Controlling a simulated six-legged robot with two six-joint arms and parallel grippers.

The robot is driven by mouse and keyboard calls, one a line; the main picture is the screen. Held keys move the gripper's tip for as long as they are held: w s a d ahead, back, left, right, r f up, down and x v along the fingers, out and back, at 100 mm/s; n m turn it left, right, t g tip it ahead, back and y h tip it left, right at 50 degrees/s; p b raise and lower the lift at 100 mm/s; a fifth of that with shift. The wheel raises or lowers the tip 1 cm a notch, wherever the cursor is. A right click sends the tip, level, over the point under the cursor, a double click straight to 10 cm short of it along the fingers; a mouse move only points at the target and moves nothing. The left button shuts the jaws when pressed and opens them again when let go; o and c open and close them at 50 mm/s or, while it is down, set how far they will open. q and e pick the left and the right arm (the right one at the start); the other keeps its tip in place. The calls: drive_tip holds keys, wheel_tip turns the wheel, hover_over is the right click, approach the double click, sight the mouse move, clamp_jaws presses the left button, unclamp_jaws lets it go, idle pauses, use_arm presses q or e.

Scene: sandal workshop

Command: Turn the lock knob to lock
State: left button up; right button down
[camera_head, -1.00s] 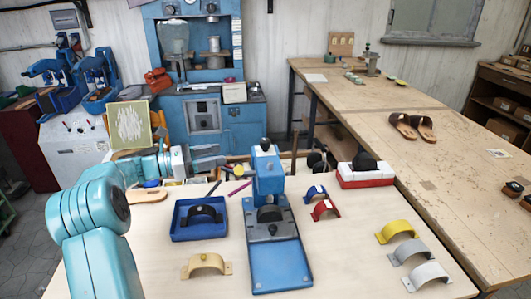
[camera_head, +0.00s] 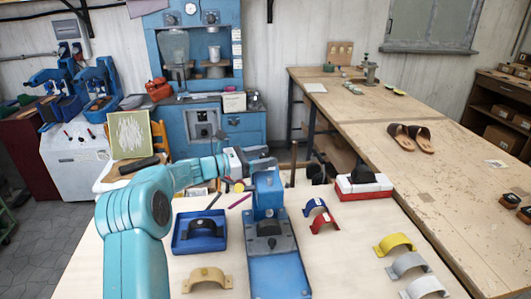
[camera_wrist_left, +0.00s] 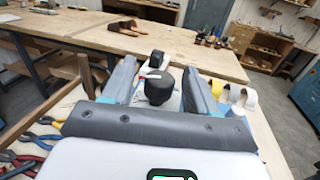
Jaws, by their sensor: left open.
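A black round knob (camera_wrist_left: 158,88) shows between the fingers in the left wrist view, a little beyond the gripper body. My left gripper (camera_head: 268,163) reaches in from the left behind the press head (camera_head: 268,190), pointing right. Its two grey fingers (camera_wrist_left: 160,82) are open, one on each side of the knob. Contact with the knob is not clear. My right gripper is not in view.
A red and white block with a black dome (camera_head: 364,183) stands right of the press. A blue tray (camera_head: 178,246) sits left of it. Several curved straps, one yellow (camera_head: 394,242), lie around the table. Pliers (camera_wrist_left: 40,140) lie beside the gripper.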

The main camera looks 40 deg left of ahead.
use_arm(q)
drive_tip(key=shift+w+d, duration=0.2)
drive_tip(key=shift+w, duration=0.15)
drive_tip(key=c, duration=0.9)
drive_tip(key=m+g+h+p, duration=0.1)
drive_tip(key=p, duration=0.1)
drive_tip(key=m+g+h+p, duration=0.1)
drive_tip(key=h+p, duration=0.1)
drive_tip(key=shift+r+m+p, duration=0.3)
drive_tip(key=shift+r, duration=0.05)
drive_tip(key=shift+c, duration=0.2)
drive_tip(key=shift+f+m+g+h+p, duration=0.1)
drive_tip(key=shift+m+g+h+p, duration=0.7)
drive_tip(key=shift+h, duration=0.3)
drive_tip(key=shift+g, duration=0.3)
drive_tip(key=shift+f, duration=0.1)
